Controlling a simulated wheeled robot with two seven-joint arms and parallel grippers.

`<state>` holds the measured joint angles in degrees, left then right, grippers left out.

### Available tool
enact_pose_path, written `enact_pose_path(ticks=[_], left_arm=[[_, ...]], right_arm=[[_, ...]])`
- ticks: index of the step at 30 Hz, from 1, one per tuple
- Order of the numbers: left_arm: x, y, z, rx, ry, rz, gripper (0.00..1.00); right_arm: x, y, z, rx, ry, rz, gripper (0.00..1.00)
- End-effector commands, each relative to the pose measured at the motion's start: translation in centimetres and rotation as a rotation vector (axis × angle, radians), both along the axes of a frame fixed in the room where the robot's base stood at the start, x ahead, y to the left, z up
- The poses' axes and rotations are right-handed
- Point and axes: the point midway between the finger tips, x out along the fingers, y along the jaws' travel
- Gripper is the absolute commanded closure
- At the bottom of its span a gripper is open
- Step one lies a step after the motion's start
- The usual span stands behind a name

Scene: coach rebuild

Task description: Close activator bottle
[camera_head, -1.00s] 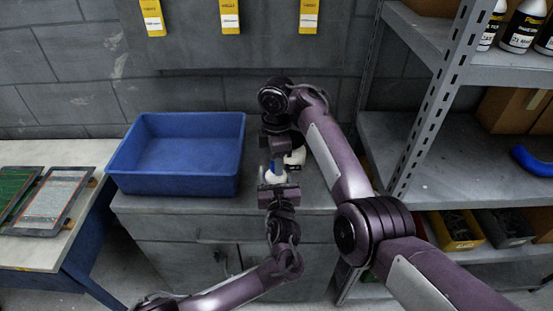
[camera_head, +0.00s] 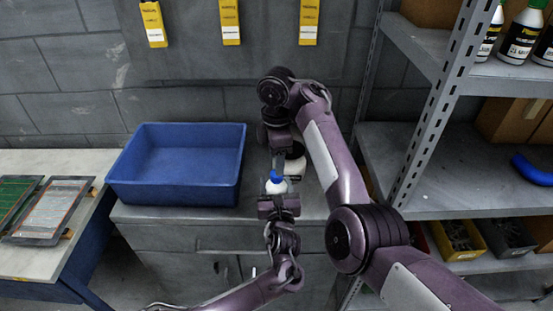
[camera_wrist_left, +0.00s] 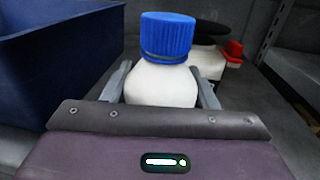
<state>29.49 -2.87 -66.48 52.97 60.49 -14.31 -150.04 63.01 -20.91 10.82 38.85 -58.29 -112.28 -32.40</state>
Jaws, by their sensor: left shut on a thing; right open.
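A white bottle (camera_wrist_left: 160,84) with a blue cap (camera_wrist_left: 167,36) stands upright in the left wrist view. The cap sits straight on the bottle's neck. My left gripper (camera_head: 278,200) is shut on the bottle, with one finger on each side of its body. The blue cap also shows in the head view (camera_head: 277,176), just beyond the left gripper. My right gripper (camera_head: 277,162) is open, close to the cap on its far side and apart from it. The bottle's lower part is hidden by my left gripper.
A blue bin (camera_head: 178,195) stands left of the bottle on the grey cabinet top (camera_head: 160,213). A white and black object (camera_head: 297,164) stands behind, partly hidden by my right arm. A metal shelf (camera_head: 435,130) bounds the right side.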

Motion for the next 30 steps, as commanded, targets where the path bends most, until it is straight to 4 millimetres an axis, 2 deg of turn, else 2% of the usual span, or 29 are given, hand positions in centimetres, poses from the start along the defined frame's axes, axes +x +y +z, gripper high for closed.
enact_pose_path(ticks=[5,12,16,30], left_arm=[[0.0,0.0,-0.1,0.001,0.002,-0.001,1.00],[0.0,0.0,-0.1,0.001,0.002,0.000,1.00],[0.0,0.0,-0.1,0.001,0.002,-0.001,1.00],[0.0,0.0,-0.1,0.001,0.002,-0.001,1.00]], right_arm=[[0.2,-0.1,0.3,-0.004,0.001,0.058,0.53],[0.3,-0.2,2.4,-0.007,0.002,0.390,0.53],[0.1,-0.1,3.2,-0.002,-0.002,0.522,0.53],[0.0,0.0,3.2,0.000,-0.003,0.567,0.53]])
